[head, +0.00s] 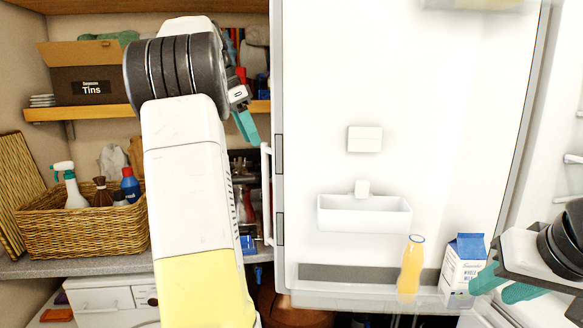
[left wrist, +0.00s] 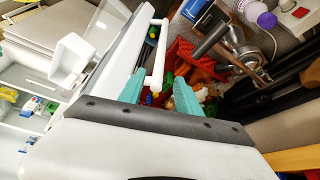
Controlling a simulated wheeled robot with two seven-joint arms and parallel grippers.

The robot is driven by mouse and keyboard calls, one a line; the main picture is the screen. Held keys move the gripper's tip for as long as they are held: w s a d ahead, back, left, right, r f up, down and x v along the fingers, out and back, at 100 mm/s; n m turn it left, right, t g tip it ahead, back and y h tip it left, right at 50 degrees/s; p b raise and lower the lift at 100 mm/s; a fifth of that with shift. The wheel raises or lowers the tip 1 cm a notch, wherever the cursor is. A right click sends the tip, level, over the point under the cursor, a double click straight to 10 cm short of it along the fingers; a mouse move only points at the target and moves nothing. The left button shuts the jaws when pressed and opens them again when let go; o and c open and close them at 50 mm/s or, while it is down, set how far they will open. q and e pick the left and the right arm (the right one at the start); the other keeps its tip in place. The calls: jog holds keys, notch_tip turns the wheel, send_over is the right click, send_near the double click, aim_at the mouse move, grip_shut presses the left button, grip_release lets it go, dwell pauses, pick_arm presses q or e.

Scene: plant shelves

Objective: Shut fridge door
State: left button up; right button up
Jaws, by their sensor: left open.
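The fridge door (head: 300,90) stands open in the head view, its white inner side facing me. Its white handle (head: 266,190) is on the door's left edge. My left gripper (head: 247,125) is open, just left of that edge near the handle's upper end. In the left wrist view the handle (left wrist: 160,55) appears ahead of my left fingertips (left wrist: 160,95), its near end lined up between them; contact cannot be told. My right gripper (head: 495,288) looks open at the lower right, close to the milk carton in the picture.
An orange bottle (head: 411,270) and a milk carton (head: 465,262) stand in the door's bottom shelf. The fridge interior (head: 562,120) shows at the right. A wicker basket (head: 85,230) of bottles and a tins box (head: 92,80) are on the left shelves.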

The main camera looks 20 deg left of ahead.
pick_arm(q)
jog(key=x, duration=1.1)
grip_shut()
dwell(1.2)
